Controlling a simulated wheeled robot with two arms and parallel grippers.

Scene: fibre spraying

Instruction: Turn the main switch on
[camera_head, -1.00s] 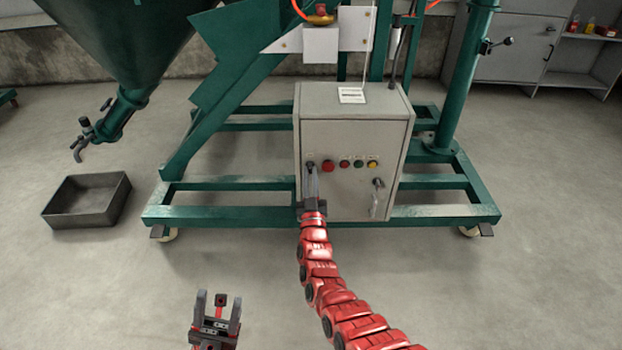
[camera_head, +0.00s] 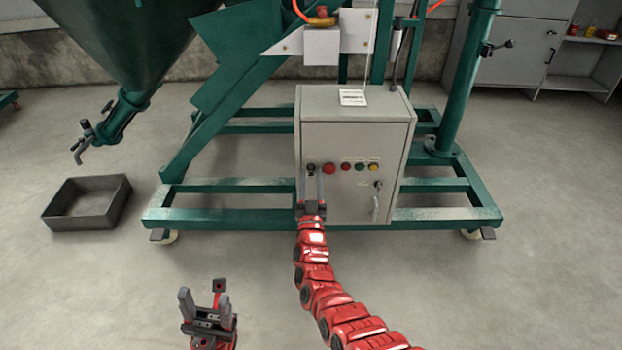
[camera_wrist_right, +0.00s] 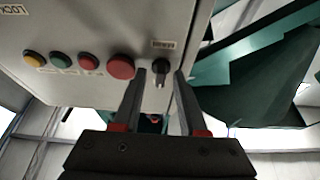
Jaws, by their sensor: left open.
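The main switch, a small black rotary knob (camera_head: 311,168), is at the left end of the button row on the grey control box (camera_head: 345,130). It also shows in the right wrist view (camera_wrist_right: 160,70), under a small label; I cannot tell from its angle whether it is on. My right gripper (camera_head: 311,182) is in front of the box, just below the knob in the head view. In the right wrist view its fingers (camera_wrist_right: 160,82) are open, with the knob framed between the tips and gaps on both sides. My left gripper (camera_head: 204,298) is open and empty, low over the floor.
The green frame (camera_head: 250,222) surrounds the box base. A dark tray (camera_head: 88,215) lies on the left. The front floor is clear.

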